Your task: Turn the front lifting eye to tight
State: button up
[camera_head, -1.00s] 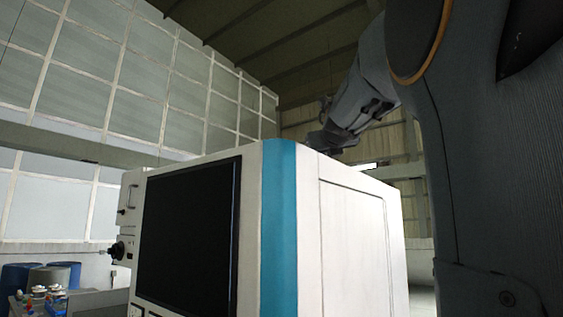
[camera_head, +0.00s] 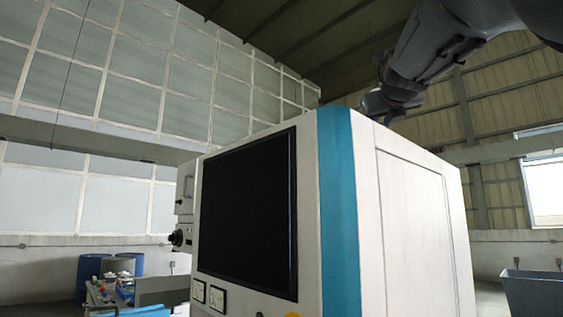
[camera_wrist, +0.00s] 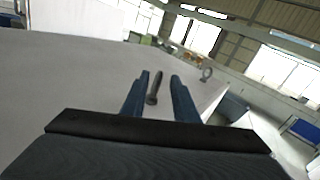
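The machine is a white cabinet (camera_head: 420,215) with a teal corner strip and a dark front panel. In the wrist view its flat white top (camera_wrist: 70,85) carries two lifting eyes. The nearer lifting eye (camera_wrist: 155,88) is dark, upright and seen edge-on, between my fingertips in the picture. The other lifting eye (camera_wrist: 207,73) shows its open ring near the top's right edge, beyond my right finger. My gripper (camera_wrist: 160,86) is open, with a visible gap on each side of the nearer eye. In the head view my gripper (camera_head: 385,103) is over the cabinet top; both eyes are hidden there.
A blue barrel (camera_head: 90,275) and a cluttered bench stand at the far left. A grey bin (camera_head: 535,292) stands at the right. In the wrist view the top's right edge drops to the floor. The top around my fingers looks otherwise clear.

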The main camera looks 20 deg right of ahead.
jog(key=shift+b+v, duration=1.15)
jog(key=shift+b, duration=1.45)
jog(key=shift+a, duration=0.15)
